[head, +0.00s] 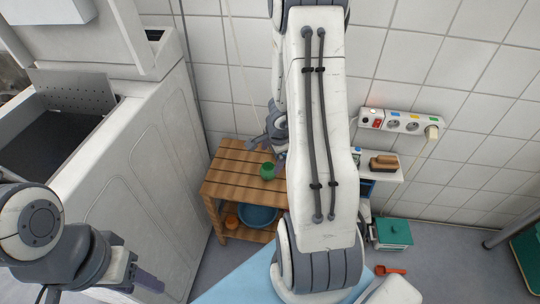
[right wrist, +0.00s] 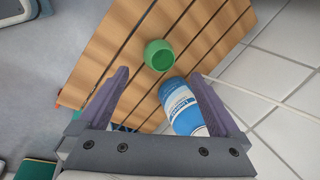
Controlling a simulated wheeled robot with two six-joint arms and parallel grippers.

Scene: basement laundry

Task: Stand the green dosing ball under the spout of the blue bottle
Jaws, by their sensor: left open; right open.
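The green dosing ball (head: 267,171) sits on the top of a slatted wooden table (head: 228,183). In the right wrist view the ball (right wrist: 159,55) lies beyond my fingertips, its opening visible. The blue bottle (right wrist: 184,107) with a white-and-blue label shows between the fingers of my right gripper (right wrist: 166,90), its end close to the ball. The fingers stand apart, with gaps beside the bottle. I cannot make out its spout. In the head view my right arm covers the bottle; my right gripper (head: 265,138) is partly visible above the table. My left gripper (head: 147,279) is open and empty at lower left.
A blue basin (head: 258,216) and an orange item (head: 232,221) are on the table's lower shelf. A white machine (head: 135,165) stands left. At right are a shelf with a brush (head: 384,162), a power strip (head: 405,122), a green-lidded box (head: 393,233) and a red scoop (head: 390,270).

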